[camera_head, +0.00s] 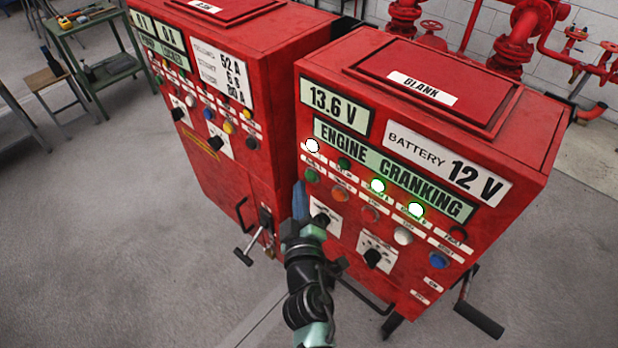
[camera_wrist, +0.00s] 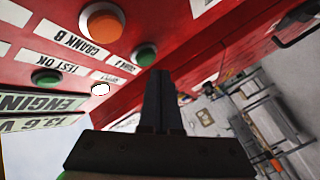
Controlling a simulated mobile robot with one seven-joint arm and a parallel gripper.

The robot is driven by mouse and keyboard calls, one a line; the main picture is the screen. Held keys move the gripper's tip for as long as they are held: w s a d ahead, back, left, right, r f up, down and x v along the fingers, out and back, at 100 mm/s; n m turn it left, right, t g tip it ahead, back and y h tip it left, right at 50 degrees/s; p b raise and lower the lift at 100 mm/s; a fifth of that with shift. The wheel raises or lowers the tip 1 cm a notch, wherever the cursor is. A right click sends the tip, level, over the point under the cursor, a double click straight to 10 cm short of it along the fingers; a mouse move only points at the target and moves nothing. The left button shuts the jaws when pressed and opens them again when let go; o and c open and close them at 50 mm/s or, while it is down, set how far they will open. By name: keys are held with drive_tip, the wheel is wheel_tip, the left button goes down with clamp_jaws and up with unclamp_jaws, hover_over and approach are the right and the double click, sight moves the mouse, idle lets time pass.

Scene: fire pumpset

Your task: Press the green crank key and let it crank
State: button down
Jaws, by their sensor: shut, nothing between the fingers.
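The red engine panel (camera_head: 420,140) stands at the right in the head view. Its display (camera_head: 395,170) reads "ENGINE CRANKING". The green crank key (camera_head: 311,175) is at the left end of the lower button row. The key also shows in the wrist view (camera_wrist: 145,53), beside the orange key (camera_wrist: 102,22) labelled "CRANK B". My gripper (camera_head: 299,192) is shut and empty, just in front of the panel's left edge and below the green key. In the wrist view the closed fingertips (camera_wrist: 161,76) are right by the key; I cannot tell whether they touch it.
Several lamps glow on the panel, including a white one (camera_head: 312,146) and a green-white one (camera_head: 377,186). A second red cabinet (camera_head: 215,100) stands close at the left. Red pipes (camera_head: 515,50) are behind. The grey floor at the left is open.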

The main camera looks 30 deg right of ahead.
drive_tip(key=shift+a, duration=0.1)
drive_tip(key=a+b, duration=0.1)
drive_tip(key=s+a+b, duration=0.1)
drive_tip(key=a, duration=0.1)
drive_tip(key=a+b, duration=0.1)
drive_tip(key=shift+s+a, duration=0.25)
drive_tip(key=shift+s, duration=0.05)
idle(0.9)
